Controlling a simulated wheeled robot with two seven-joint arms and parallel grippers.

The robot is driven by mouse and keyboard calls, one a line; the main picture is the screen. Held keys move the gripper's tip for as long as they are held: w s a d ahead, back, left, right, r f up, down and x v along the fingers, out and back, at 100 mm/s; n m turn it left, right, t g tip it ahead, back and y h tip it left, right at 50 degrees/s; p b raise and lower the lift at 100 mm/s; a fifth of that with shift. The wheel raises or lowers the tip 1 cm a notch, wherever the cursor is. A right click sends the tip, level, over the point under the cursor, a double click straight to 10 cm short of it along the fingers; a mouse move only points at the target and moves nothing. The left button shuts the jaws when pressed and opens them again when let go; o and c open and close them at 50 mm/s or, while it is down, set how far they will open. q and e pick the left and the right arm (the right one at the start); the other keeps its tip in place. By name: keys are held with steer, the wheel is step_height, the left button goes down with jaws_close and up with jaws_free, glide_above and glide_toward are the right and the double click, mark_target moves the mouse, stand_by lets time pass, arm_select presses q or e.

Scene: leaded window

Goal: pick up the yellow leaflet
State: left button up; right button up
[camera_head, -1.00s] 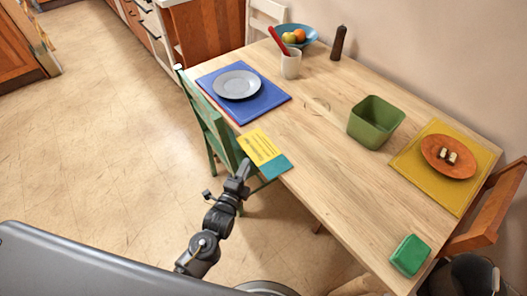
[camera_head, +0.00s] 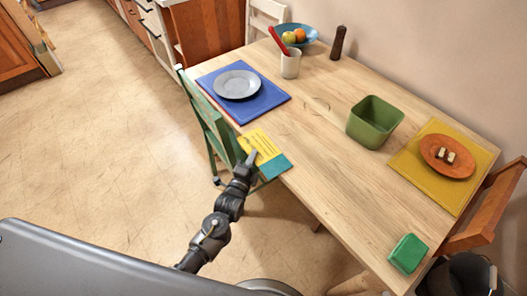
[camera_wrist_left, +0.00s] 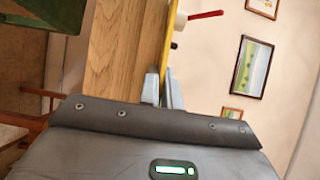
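The yellow leaflet (camera_head: 259,143) lies flat at the near left edge of the table, beside a flat teal piece (camera_head: 275,167). My left gripper (camera_head: 249,160) is at the leaflet's near edge, with one dark finger showing over it. In the left wrist view the leaflet is a thin yellow strip (camera_wrist_left: 168,38) seen edge-on, running down between the two close-set fingertips (camera_wrist_left: 162,88). Whether the fingers press on it cannot be made out. My right gripper is not in view.
The wooden table (camera_head: 320,160) holds a blue mat (camera_head: 272,101) with a grey plate (camera_head: 238,84), a green bin (camera_head: 374,122), a yellow mat (camera_head: 420,180) and a green box (camera_head: 408,254). A green chair (camera_head: 212,122) stands close left of my gripper.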

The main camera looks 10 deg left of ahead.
arm_select(q)
jaws_close()
steer(key=shift+r, duration=0.65)
steer(key=s+a+r, duration=0.8)
steer(key=a+r, duration=0.3)
steer(key=shift+s+r, duration=0.25)
steer(key=shift+r, duration=0.1)
steer(key=shift+a, duration=0.1)
